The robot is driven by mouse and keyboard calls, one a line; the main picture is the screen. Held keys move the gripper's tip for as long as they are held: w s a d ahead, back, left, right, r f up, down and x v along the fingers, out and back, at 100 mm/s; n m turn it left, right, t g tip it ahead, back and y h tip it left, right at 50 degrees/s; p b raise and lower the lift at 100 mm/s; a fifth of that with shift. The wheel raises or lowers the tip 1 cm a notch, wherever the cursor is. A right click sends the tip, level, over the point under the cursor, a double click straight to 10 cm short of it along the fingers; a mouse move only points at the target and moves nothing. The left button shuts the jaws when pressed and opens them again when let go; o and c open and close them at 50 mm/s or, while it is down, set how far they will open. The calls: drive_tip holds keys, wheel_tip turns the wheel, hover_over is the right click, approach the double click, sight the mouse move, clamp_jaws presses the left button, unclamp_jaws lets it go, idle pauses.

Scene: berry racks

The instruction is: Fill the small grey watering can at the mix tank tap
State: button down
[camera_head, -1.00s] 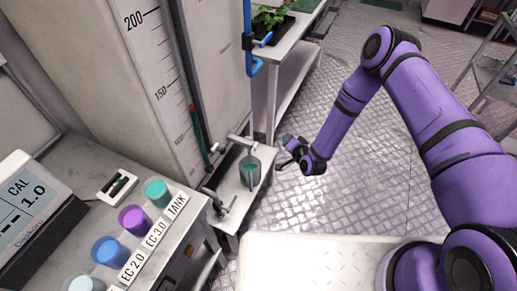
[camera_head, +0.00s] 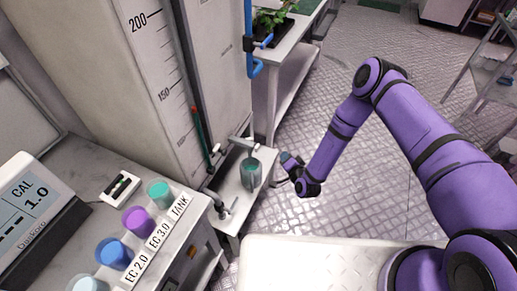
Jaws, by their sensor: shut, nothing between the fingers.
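The small grey watering can (camera_head: 251,179) stands upright on a low pale shelf beside the tank, with teal showing at its open top. The mix tank tap (camera_head: 241,143) is just above and to the left of the can. Whether liquid is running from it is too small to tell. The mix tank (camera_head: 226,75) is a tall grey body with a level scale. My gripper (camera_head: 285,158) is shut and empty, to the right of the can and apart from it in the picture.
A bench at lower left holds a meter (camera_head: 32,208), several coloured cups (camera_head: 134,220) and a small dark-slotted holder (camera_head: 120,187). A blue pipe (camera_head: 248,50) runs beside the tank. A plant tray (camera_head: 272,25) sits on a table behind. Open floor lies right of my gripper.

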sight(256, 148)
drive_tip(key=w+a, duration=0.2)
drive_tip(key=a, duration=0.5)
drive_tip(key=shift+w+a, duration=0.25)
drive_tip(key=shift+w, duration=0.1)
drive_tip(key=shift+a, duration=0.1)
idle(1.8)
drive_tip(key=shift+w+a, duration=0.15)
drive_tip(key=shift+a, duration=0.15)
drive_tip(key=shift+w+a, duration=0.15)
drive_tip(key=shift+a, duration=0.4)
idle(2.0)
